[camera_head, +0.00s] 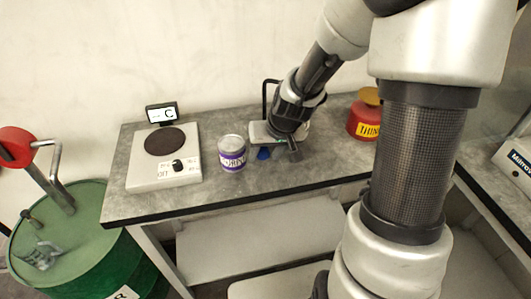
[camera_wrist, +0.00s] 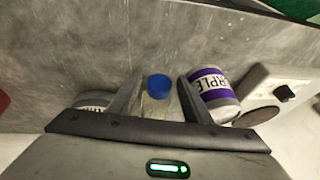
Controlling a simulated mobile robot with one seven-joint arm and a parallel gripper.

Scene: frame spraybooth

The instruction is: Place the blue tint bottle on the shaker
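The blue tint bottle has a blue cap (camera_head: 264,153) that shows low beside my gripper in the head view; the rest of it is mostly hidden there. In the wrist view the bottle (camera_wrist: 158,88) shows its blue cap and a pale body between my two fingers. My gripper (camera_head: 287,150) is low over the bench. In the wrist view its fingers (camera_wrist: 159,98) stand apart, one on each side of the bottle, with no clear contact. A white device with a dark round plate and a knob (camera_head: 163,172), probably the shaker, stands at the bench's left; its plate is bare.
A purple-labelled can (camera_head: 232,153) stands between the white device and my gripper. It is close to my right finger in the wrist view (camera_wrist: 213,92). A small display (camera_head: 162,113) stands behind the device. A red can (camera_head: 364,121) is to the right. A green drum (camera_head: 75,240) stands at lower left.

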